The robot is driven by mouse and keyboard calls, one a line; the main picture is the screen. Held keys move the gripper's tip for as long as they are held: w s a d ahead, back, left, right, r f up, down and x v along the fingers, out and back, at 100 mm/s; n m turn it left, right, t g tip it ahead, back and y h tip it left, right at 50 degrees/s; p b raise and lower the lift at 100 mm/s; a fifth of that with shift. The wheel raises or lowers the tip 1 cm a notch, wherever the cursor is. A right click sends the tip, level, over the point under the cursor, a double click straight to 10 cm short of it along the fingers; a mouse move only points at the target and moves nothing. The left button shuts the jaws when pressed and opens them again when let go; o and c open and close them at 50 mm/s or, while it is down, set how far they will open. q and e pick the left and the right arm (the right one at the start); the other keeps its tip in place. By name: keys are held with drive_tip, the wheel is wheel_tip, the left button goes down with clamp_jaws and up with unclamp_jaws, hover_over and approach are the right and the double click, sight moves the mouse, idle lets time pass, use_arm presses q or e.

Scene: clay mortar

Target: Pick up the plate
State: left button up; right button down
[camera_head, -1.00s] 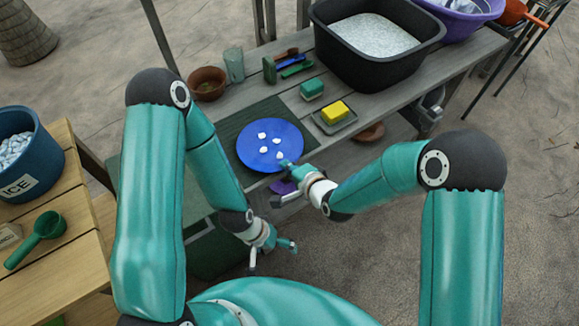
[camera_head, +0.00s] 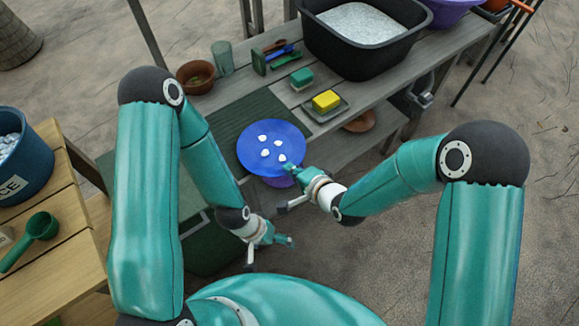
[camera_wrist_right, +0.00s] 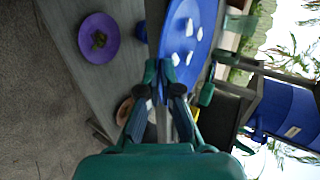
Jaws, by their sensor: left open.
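The blue plate (camera_head: 255,140) carries several white pieces and hangs over the front edge of the grey table, off the dark green mat (camera_head: 228,122). My right gripper (camera_head: 291,171) is at its lower right rim. In the right wrist view the fingers (camera_wrist_right: 165,72) are closed together on the rim of the plate (camera_wrist_right: 207,22), and the plate stands clear of the table. The exact grip contact is partly hidden. My left gripper (camera_head: 271,248) is open and empty, below the plate in front of the table.
A purple dish (camera_wrist_right: 98,38) lies below the plate, partly hidden in the head view. A yellow block (camera_head: 326,100) on a dish, a green block (camera_head: 302,77), a brown bowl (camera_head: 196,76) and a black tub (camera_head: 365,52) stand on the table. A wooden table (camera_head: 45,255) is at left.

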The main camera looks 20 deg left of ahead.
drive_tip(key=shift+s+d, duration=0.1)
drive_tip(key=c, duration=1.2)
unclamp_jaws()
drive_tip(key=shift+c, duration=0.2)
drive_tip(key=v, duration=1.2)
